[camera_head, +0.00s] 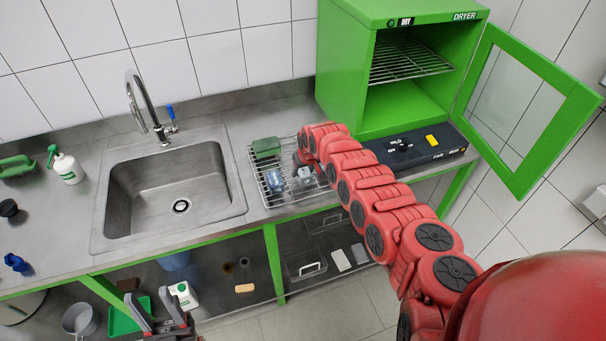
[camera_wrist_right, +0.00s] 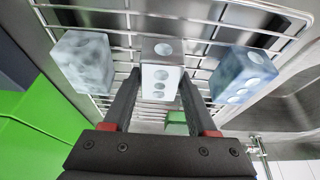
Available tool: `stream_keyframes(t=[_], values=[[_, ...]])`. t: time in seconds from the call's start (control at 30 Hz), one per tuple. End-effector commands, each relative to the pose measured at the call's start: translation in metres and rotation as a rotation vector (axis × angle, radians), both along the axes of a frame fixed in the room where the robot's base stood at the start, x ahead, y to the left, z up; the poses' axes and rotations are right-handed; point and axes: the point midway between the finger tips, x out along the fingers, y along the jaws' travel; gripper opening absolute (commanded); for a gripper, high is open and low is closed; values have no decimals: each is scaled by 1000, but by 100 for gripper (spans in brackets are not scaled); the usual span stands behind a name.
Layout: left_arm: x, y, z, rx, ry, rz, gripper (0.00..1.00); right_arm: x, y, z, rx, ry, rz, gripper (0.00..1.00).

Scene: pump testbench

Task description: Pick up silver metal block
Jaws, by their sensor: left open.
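The silver metal block (camera_wrist_right: 162,78) stands on the wire drying rack (camera_wrist_right: 110,14) in the right wrist view, with round holes in its faces. My right gripper (camera_wrist_right: 160,82) has one finger on each side of it, with the tips close to its sides. I cannot tell whether they touch it. In the head view my right arm covers this gripper, and the silver block cannot be made out clearly. My left gripper (camera_head: 149,300) is open and empty at the bottom left, in front of the counter.
A blue marbled block (camera_wrist_right: 243,76) and a grey-blue marbled block (camera_wrist_right: 83,62) flank the silver one. A green block (camera_head: 266,147) lies at the rack's back. The sink (camera_head: 172,192) is left of the rack; the green dryer (camera_head: 345,70), door open, is right.

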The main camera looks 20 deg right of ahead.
Motion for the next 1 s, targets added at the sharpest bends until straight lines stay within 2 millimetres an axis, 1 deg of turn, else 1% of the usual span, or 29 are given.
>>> stream_keyframes(t=[0.03, 0.17, 0.2, 0.3, 0.73, 0.87, 1.0], values=[[0, 0, 0, 0, 0, 0, 50, 0, 0, 0, 0, 0, 0, 47], [0, 0, 0, 0, 0, 0, 50, 0, 0, 0, 0, 0, 0, 23], [0, 0, 0, 0, 0, 0, 50, 0, 0, 0, 0, 0, 0, 16], [0, 0, 0, 0, 0, 0, 50, 0, 0, 0, 0, 0, 0, 0], [0, 0, -1, 0, 0, 0, 50, 1, 0, 2, 0, 0, 0, 0], [0, 0, -2, 0, 0, 0, 50, 3, 1, 7, 0, -1, 1, 0], [0, 0, -5, 0, 0, 0, 50, 8, 4, 17, 0, -3, 2, 0]])
